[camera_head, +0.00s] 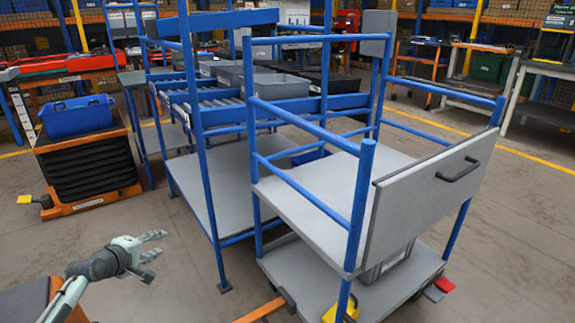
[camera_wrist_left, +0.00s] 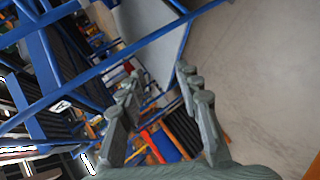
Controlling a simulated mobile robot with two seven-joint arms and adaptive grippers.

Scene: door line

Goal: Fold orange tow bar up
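The orange tow bar (camera_head: 262,311) shows at the bottom edge of the head view. It lies low, beside the lower deck of the blue-framed cart (camera_head: 305,270), and runs down to the left out of the picture. A dark piece (camera_head: 288,300) is at its cart-side end. My left gripper (camera_head: 156,245) is left of the cart, well apart from the tow bar, with its fingers spread and nothing between them. In the left wrist view its two fingers (camera_wrist_left: 160,100) are also apart and empty. My right gripper is not in view.
The cart has a grey panel with a black handle (camera_head: 458,170), a yellow part (camera_head: 343,309) and a red part (camera_head: 434,293) low down. A roller rack (camera_head: 215,190) stands behind. An orange cart with a blue bin (camera_head: 77,116) stands left. Floor between is clear.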

